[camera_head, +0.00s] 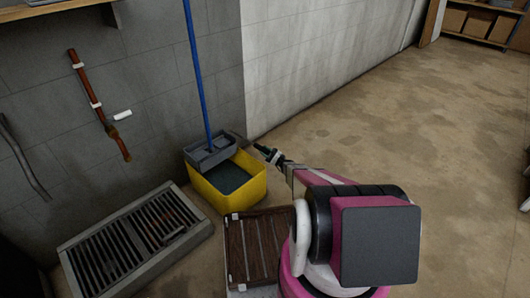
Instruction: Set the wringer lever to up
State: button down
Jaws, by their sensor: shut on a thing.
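A yellow mop bucket (250,186) stands on the floor near the wall. A grey wringer (209,154) sits on its back left part. Dark contents show inside the bucket. A thin dark bar at the wringer's right side, which looks like the wringer lever (241,138), reaches toward my gripper (259,148). My gripper is at the bucket's back right corner, shut on what seems to be the lever's end. The fingertips are small and dark here, so the exact hold and the lever's angle are hard to tell.
A blue mop handle (196,70) rises from the wringer. A floor grate (135,240) lies at left, and a slatted wooden rack (255,245) lies in front of the bucket. A copper pipe (86,80) runs on the wall. The floor at right is clear.

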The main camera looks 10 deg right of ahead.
jog(key=shift+w+d+r, duration=0.1)
jog(key=shift+d+r, duration=0.05)
jog(key=shift+r, duration=0.05)
